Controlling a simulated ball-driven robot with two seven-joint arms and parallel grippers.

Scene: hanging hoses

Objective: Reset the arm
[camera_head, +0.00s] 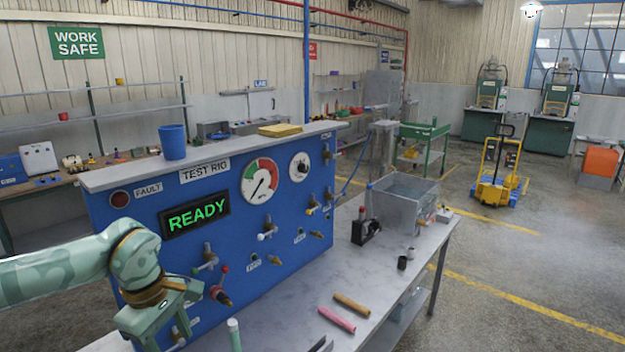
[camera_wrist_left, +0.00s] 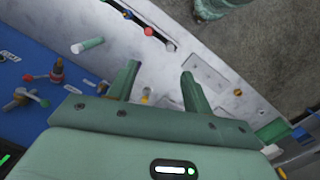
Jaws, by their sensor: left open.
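My left arm comes in from the left in the head view, in front of the blue test rig (camera_head: 255,205). Its green gripper (camera_head: 160,315) is low at the left of the rig, with its fingers not clearly visible there. In the left wrist view the two fingers of the left gripper (camera_wrist_left: 160,78) stand apart, with nothing held between them. Below them is the grey bench top (camera_wrist_left: 205,75). My right gripper is not in view.
The rig's panel shows READY (camera_head: 195,214) and carries several projecting valves and fittings. A pink rod (camera_head: 337,319), a brown rod (camera_head: 352,304) and a grey bin (camera_head: 402,205) are on the bench. A green-and-white rod (camera_wrist_left: 88,45) is near the left finger.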

